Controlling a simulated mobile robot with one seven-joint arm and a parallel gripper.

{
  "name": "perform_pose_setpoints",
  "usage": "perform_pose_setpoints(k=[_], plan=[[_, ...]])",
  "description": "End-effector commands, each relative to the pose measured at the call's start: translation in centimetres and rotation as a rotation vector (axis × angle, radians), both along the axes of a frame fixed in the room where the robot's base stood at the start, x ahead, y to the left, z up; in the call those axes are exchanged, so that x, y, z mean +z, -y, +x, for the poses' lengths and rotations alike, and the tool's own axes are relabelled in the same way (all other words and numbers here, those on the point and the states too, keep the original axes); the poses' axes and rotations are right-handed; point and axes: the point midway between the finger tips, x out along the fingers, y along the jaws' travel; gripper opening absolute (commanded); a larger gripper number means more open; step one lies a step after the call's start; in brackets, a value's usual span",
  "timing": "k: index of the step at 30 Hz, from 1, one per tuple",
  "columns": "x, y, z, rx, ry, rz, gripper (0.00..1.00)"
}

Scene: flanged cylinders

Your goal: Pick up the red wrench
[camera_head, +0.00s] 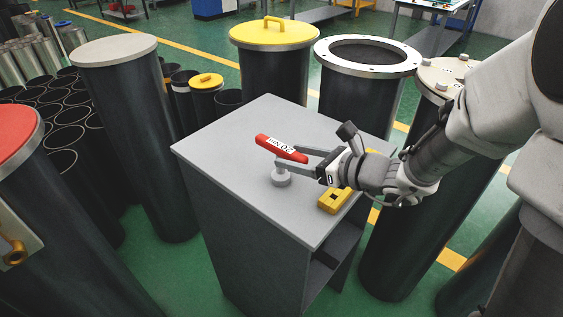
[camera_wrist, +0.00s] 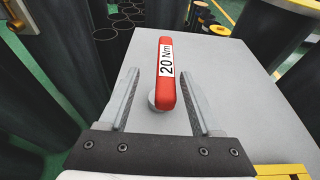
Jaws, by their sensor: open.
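The red wrench (camera_head: 281,149) has a white label reading 20 Nm and sits above the grey cabinet top (camera_head: 230,140), with a round grey piece (camera_head: 281,178) under its near end. In the wrist view the red wrench (camera_wrist: 166,75) lies lengthwise between the two fingers, with a gap on each side. My gripper (camera_head: 292,162) reaches in from the right. It also shows in the wrist view (camera_wrist: 164,80), its fingers apart on either side of the wrench and apparently not touching it. The round grey piece is partly hidden under the wrench there.
A yellow block (camera_head: 334,200) lies on the cabinet top below my gripper. Tall dark cylinders stand around the cabinet, one with a yellow lid (camera_head: 272,33) and one with an open flange (camera_head: 368,55). The left part of the cabinet top is clear.

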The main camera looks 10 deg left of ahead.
Motion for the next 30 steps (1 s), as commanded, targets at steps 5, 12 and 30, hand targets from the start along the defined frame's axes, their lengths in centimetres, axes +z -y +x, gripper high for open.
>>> perform_pose_setpoints(k=[5, 12, 30], plan=[[-0.5, -1.7, 1.6, 0.004, -0.001, 0.001, 0.65], [-1.2, -3.8, 3.1, 0.001, 0.0, 0.001, 0.65], [-1.2, -3.8, 3.1, 0.0, 0.001, 0.001, 0.0]])
